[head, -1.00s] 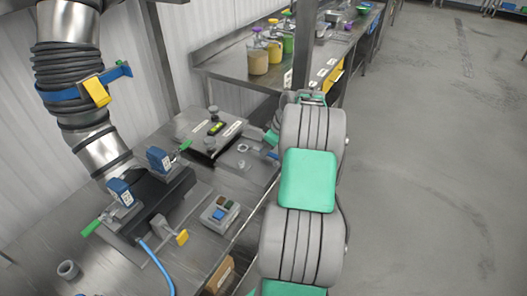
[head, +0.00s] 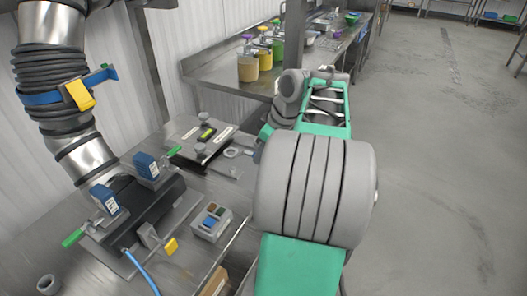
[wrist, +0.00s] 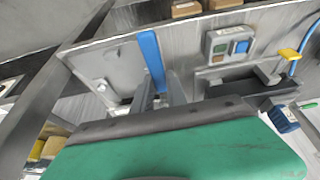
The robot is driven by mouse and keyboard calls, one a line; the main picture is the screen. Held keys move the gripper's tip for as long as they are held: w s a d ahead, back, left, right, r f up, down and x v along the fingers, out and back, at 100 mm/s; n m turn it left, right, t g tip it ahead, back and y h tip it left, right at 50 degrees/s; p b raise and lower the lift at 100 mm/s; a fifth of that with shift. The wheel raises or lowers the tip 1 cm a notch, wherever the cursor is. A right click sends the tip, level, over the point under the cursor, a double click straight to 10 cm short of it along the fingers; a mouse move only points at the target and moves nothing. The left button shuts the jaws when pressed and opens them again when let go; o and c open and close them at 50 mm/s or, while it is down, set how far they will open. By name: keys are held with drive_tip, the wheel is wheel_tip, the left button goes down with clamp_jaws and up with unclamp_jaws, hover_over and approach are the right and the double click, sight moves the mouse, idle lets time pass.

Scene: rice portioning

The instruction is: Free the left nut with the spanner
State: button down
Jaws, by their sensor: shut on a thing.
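My gripper (wrist: 160,98) shows in the wrist view, where its fingers are closed on a blue-handled tool (wrist: 151,58), which looks like the spanner. The handle points away from the green wrist housing; its head is hidden, so I cannot tell whether it touches a surface.
A button box (head: 211,222) sits on the steel bench, also visible in the wrist view (wrist: 230,44). A dark fixture with blue blocks (head: 147,166) and green handles stands left of it, under a large duct (head: 50,75). Pump bottles (head: 248,66) stand on the rear counter.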

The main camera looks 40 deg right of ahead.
drive_tip(key=w+a+f+n+b, duration=0.1)
drive_tip(key=w+a+f+b, duration=0.15)
drive_tip(key=a, duration=0.55)
drive_tip(key=shift+w+d+f+m+h+b, duration=0.1)
drive_tip(key=shift+d+f+m+h+b, duration=0.3)
drive_tip(key=shift+d+f+m, duration=0.65)
drive_tip(key=shift+w+d+f+m+h+b, duration=0.1)
drive_tip(key=shift+d+f+m+h+b, duration=0.25)
drive_tip(key=shift+d+f+m, duration=0.75)
drive_tip(key=shift+w+d+f+m+h+b, duration=0.1)
drive_tip(key=shift+d+f+m+h+b, duration=0.15)
drive_tip(key=shift+d+f+m+b, duration=0.65)
drive_tip(key=shift+s+a+f, duration=0.1)
drive_tip(key=shift+a+f, duration=0.15)
drive_tip(key=shift+f, duration=0.6)
drive_tip(key=shift+f+b, duration=0.3)
drive_tip(key=shift+f, duration=0.05)
drive_tip(key=shift+f, duration=0.25)
drive_tip(key=shift+d+n+y+p, duration=0.35)
drive_tip(key=shift+d+n+y, duration=0.05)
drive_tip(key=shift+d+n, duration=0.45)
